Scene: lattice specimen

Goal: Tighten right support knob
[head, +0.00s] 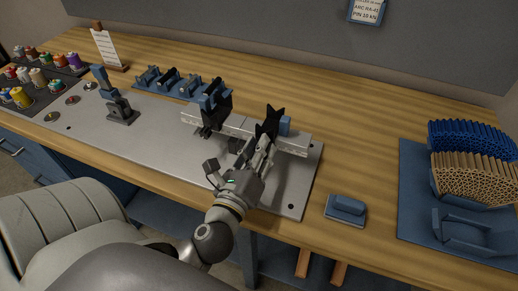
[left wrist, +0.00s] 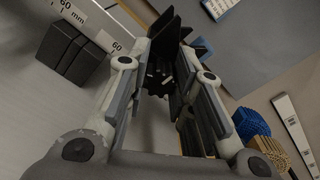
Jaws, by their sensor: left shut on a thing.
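The right support (head: 270,122) is a black notched block standing on the pale rail (head: 292,141) at the right of the fixture. My left gripper (head: 261,146) reaches its near side and covers its knob in the head view. In the left wrist view the fingers (left wrist: 170,72) are shut on a dark ribbed knob (left wrist: 156,78), which is mostly shaded between them. The left support (head: 214,108), also black, stands further left on the same rail. My right gripper is in neither view.
The rail is on a grey metal plate (head: 165,148) on the wooden bench. A small blue block (head: 346,208) lies right of the plate. Blue and tan lattice pieces stand on a blue mat (head: 415,200) at far right. A blue rack (head: 168,87) lies behind; pots stand at left.

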